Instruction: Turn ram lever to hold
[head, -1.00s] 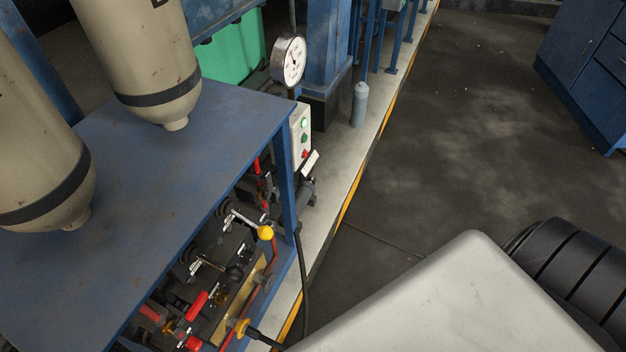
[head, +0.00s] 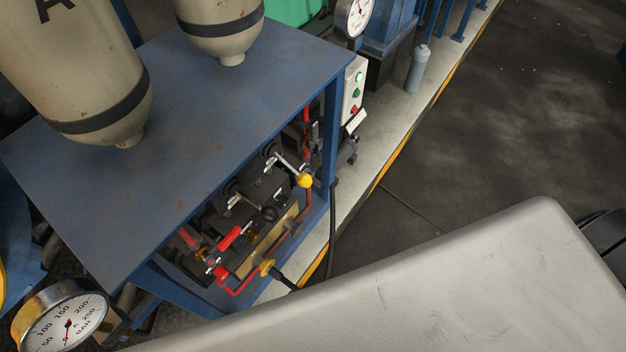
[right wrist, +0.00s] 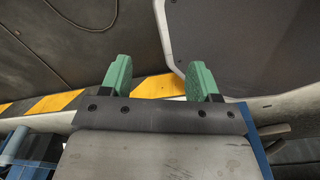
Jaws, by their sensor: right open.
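Two levers stick out of the dark valve block under the blue bench in the head view. One is a lever with a yellow knob (head: 304,180); the other is a lever with a black knob (head: 269,214) in front of it. I cannot read their small labels, so I cannot tell which is the ram lever. My right gripper (right wrist: 160,80) shows in the right wrist view, with its green fingers apart and nothing between them. It is not near any lever in that view. My left gripper is in neither view.
The blue bench top (head: 190,120) overhangs the valves, and a blue post stands beside them. Red-handled valves (head: 229,237) sit nearby. A pressure gauge (head: 62,322) is at lower left. A control box (head: 354,88) stands behind. Open dark floor (head: 480,130) lies right.

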